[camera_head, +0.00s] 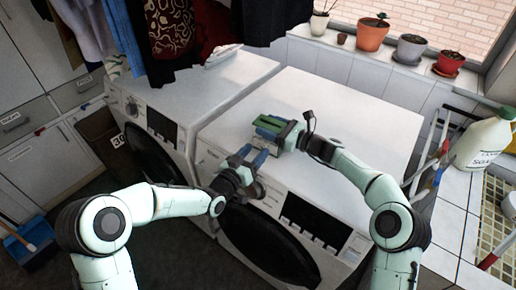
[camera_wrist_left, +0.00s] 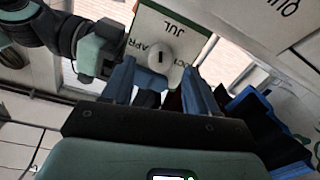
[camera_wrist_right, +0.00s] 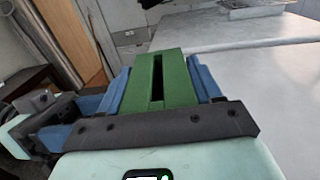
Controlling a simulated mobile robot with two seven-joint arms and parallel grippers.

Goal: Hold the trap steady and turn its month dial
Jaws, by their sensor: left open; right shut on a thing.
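The trap (camera_head: 270,124) has a green top with a dark slot, seen close up in the right wrist view (camera_wrist_right: 173,70). My right gripper (camera_head: 281,131) is shut on it, one blue finger on each side, above the white machine top. In the left wrist view the trap's pale face (camera_wrist_left: 185,30) shows the month labels JUL, APR and OCT around a round white dial (camera_wrist_left: 160,56) with a small dark mark. My left gripper (camera_wrist_left: 158,72) is open, with its blue fingers on either side of the dial. I cannot tell whether they touch it. The left gripper also shows below the trap in the head view (camera_head: 248,160).
Two white front-loading machines stand side by side, the left one (camera_head: 185,95) and the right one (camera_head: 370,125). Clothes (camera_head: 170,30) hang behind. Potted plants (camera_head: 372,33) line the sill. A white jug (camera_head: 480,143) stands at the right. The right machine's top is mostly clear.

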